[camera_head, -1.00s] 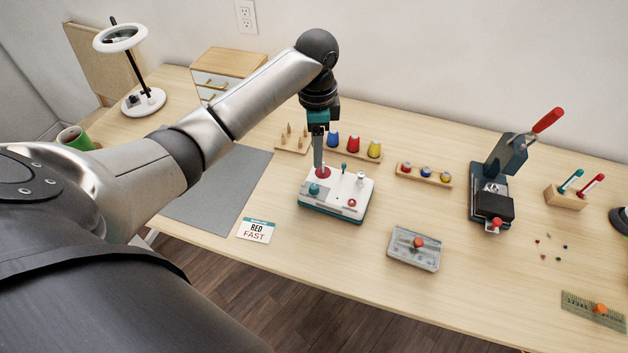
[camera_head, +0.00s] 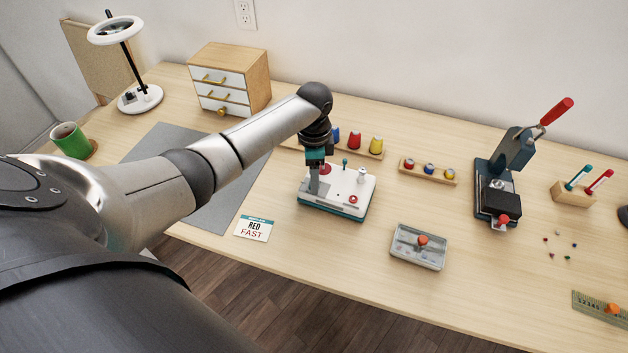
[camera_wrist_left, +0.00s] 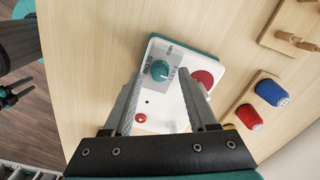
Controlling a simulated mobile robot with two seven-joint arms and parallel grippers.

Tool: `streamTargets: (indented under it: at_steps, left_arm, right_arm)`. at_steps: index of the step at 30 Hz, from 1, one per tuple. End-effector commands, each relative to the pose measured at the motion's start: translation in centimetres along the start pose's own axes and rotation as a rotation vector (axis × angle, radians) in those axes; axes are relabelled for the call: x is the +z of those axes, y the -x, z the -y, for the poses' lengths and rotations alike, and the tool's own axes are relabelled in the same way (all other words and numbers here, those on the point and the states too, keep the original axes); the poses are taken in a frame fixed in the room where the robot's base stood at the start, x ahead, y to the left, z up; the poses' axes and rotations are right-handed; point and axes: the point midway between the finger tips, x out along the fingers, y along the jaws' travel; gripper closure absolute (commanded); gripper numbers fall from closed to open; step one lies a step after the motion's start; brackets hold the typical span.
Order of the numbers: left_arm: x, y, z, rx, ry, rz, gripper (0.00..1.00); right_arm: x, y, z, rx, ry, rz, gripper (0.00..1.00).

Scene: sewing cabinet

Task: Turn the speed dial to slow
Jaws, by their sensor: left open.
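The winder (camera_head: 345,203), a white box on a teal base, stands on the table in the middle of the head view. In the left wrist view its teal speed dial (camera_wrist_left: 160,70) sits beside printed marks including SLOW and MED. I cannot tell which mark the dial points to. My left gripper (camera_head: 314,190) points down over the dial's corner of the winder. In the left wrist view the open left gripper (camera_wrist_left: 159,77) has one finger on each side of the dial, and I cannot tell whether they touch it. The fingers hide the dial in the head view.
A red disc (camera_wrist_left: 203,79) is close to one finger. A RED FAST card (camera_head: 254,229) lies left of the winder. Spool racks (camera_head: 428,172), a clear box (camera_head: 418,247) and a red-handled press (camera_head: 497,190) stand around it. The table front is mostly free.

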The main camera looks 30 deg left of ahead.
Motion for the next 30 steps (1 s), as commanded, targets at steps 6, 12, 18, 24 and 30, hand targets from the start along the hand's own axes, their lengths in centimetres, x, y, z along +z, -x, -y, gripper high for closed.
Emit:
streamTargets:
  at_steps: [6, 12, 18, 24, 30]
  left_arm:
    - [0.00, -1.04, -0.02, 0.000, -0.001, 0.000, 0.42]
    - [-0.01, -1.01, -0.02, 0.000, -0.001, 0.000, 0.42]
    - [-0.02, -0.99, -0.02, 0.000, -0.001, -0.001, 0.63]
    - [-0.02, -0.98, -0.02, 0.000, 0.000, -0.001, 0.86]
    - [-0.02, -0.97, -0.01, 0.000, 0.000, -0.001, 1.00]
  right_arm:
    - [0.05, -0.31, 0.02, 0.000, 0.000, 0.000, 0.50]
    - [0.06, -0.27, 0.02, 0.000, -0.001, 0.001, 0.50]
    - [0.07, -0.28, 0.03, 0.000, -0.001, 0.001, 0.50]
    - [0.08, -0.28, 0.03, 0.000, -0.001, 0.001, 0.50]
    - [0.09, -0.28, 0.04, 0.000, -0.001, 0.001, 0.50]
